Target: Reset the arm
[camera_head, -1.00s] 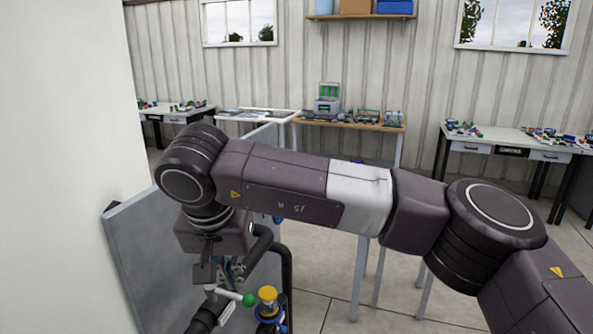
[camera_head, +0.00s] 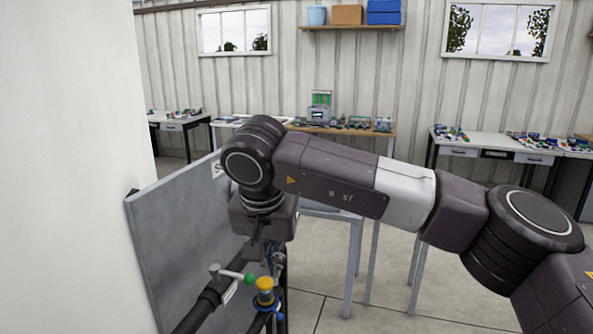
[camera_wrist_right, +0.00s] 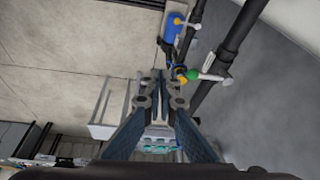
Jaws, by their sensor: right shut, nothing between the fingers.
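My right arm stretches across the middle of the head view, its wrist bent down at the left. My right gripper (camera_head: 274,262) hangs below the wrist, partly hidden by the wrist housing. In the right wrist view its two blue-grey fingers (camera_wrist_right: 161,82) meet at the tips, shut and empty. A dark pipe manifold (camera_head: 208,305) stands below and beside it. It has a green-ended lever (camera_head: 250,279) and a yellow-capped valve (camera_head: 264,284). In the right wrist view the green end (camera_wrist_right: 193,75) shows just right of the fingertips; I cannot tell the gap. My left gripper is not in view.
A grey panel (camera_head: 185,245) stands behind the pipes, next to a white wall (camera_head: 70,160) at the left. A wooden-topped table (camera_head: 345,129) and a white workbench (camera_head: 485,147) stand farther back. Tiled floor (camera_head: 320,260) shows below my arm.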

